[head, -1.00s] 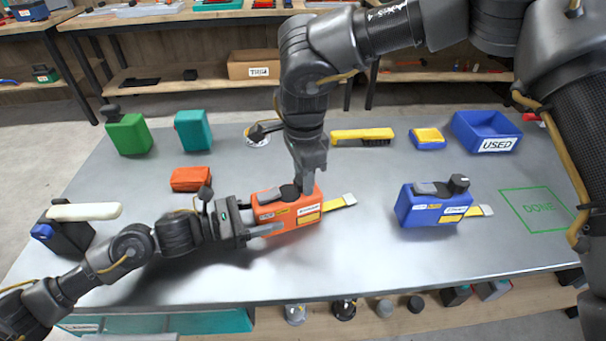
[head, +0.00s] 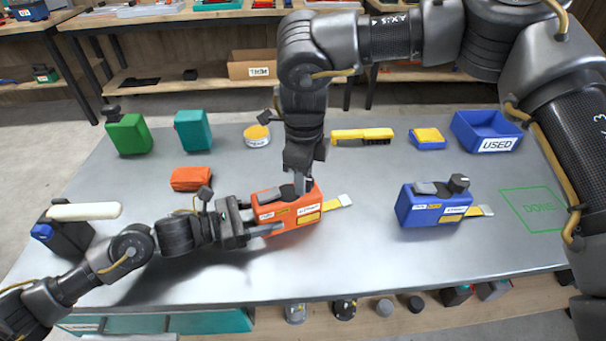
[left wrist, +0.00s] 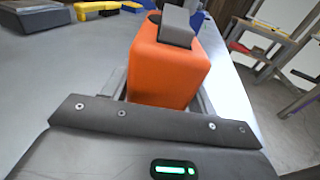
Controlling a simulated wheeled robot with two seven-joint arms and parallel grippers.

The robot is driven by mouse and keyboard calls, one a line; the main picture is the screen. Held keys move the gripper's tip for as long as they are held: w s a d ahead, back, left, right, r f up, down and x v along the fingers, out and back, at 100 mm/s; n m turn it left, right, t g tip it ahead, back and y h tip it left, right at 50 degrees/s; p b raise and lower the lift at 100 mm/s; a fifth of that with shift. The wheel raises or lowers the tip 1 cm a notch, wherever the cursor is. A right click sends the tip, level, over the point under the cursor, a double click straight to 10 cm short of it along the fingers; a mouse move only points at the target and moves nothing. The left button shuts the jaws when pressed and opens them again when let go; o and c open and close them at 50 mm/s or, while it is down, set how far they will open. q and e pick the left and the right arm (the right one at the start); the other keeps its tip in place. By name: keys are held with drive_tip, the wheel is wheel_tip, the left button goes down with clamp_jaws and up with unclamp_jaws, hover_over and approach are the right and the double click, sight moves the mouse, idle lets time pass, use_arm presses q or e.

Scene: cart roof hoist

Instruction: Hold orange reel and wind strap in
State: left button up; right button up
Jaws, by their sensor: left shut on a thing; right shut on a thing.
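The orange reel (head: 287,213) stands on the grey table near its middle, with a short end of yellow strap (head: 333,204) with a pale tip out of its right side. My left gripper (head: 262,229) is shut on the reel's body from the left. In the left wrist view the orange reel (left wrist: 168,68) sits between its fingers, its grey lever on top. My right gripper (head: 301,183) points down from above and is shut at the reel's top right, where the crank knob is; its fingers hide what they hold.
A blue reel (head: 432,212) with a strap end stands to the right, beside the green DONE outline (head: 540,209). A blue USED bin (head: 487,132), a yellow brush (head: 362,135) and a round tin (head: 257,137) are behind. An orange pouch (head: 191,179) lies left.

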drive_tip(key=m, duration=0.4)
drive_tip(key=shift+m, duration=0.3)
drive_tip(key=m, duration=0.3)
drive_tip(key=shift+m, duration=0.3)
use_arm(q)
drive_tip(key=shift+f, duration=0.1)
use_arm(e)
drive_tip(key=m, duration=0.4)
drive_tip(key=shift+m, duration=0.3)
drive_tip(key=m, duration=0.3)
drive_tip(key=shift+m, duration=0.3)
drive_tip(key=m, duration=0.4)
use_arm(q)
drive_tip(key=shift+s, duration=0.1)
use_arm(e)
drive_tip(key=m, duration=0.7)
drive_tip(key=shift+m, duration=2.1)
